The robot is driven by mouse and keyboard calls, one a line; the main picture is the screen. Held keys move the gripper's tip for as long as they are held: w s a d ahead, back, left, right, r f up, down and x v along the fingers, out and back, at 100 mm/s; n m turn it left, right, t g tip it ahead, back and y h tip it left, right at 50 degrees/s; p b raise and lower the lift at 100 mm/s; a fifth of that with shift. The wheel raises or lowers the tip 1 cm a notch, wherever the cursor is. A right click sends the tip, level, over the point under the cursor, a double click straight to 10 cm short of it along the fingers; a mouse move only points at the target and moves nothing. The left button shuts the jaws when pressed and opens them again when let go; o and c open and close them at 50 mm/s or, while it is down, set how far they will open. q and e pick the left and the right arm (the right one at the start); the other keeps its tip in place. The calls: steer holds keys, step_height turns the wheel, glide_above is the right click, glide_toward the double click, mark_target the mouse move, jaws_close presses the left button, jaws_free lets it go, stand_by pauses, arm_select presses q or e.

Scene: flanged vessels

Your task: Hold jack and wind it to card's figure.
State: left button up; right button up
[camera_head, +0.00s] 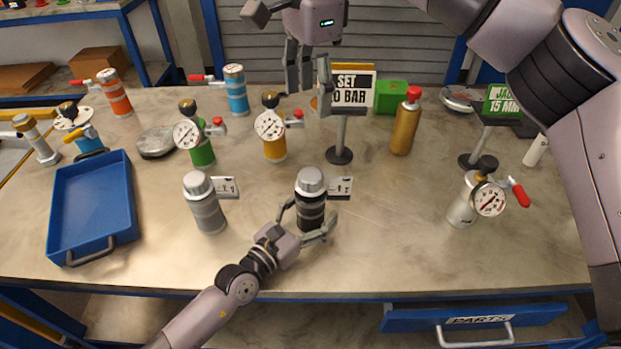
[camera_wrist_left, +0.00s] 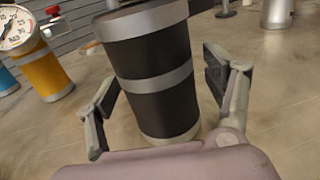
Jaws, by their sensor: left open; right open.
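A black jack body (camera_head: 312,210) with grey bands and a silver cap stands upright near the table's front middle, with a small white scale plate (camera_head: 340,187) at its right. My left gripper (camera_head: 309,219) is open around its lower body; in the left wrist view the black body (camera_wrist_left: 150,75) stands between the spread fingers (camera_wrist_left: 160,95), with a gap at the right finger. A green card (camera_head: 502,100) at the right reads "JA..." and "15 M...", partly hidden by my right arm. My right gripper (camera_head: 309,100) is open and empty, high above the table's back.
A similar grey cylinder (camera_head: 206,205) with a plate stands to the left. A "SET ..0 BAR" sign (camera_head: 345,95), partly hidden, is behind my right gripper. Gauged vessels, green (camera_head: 200,145), yellow (camera_head: 273,140) and white (camera_head: 463,210), stand around. A blue tray (camera_head: 92,205) lies left.

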arm_select(q)
steer(key=v, duration=1.2)
steer(key=shift+s, duration=0.15)
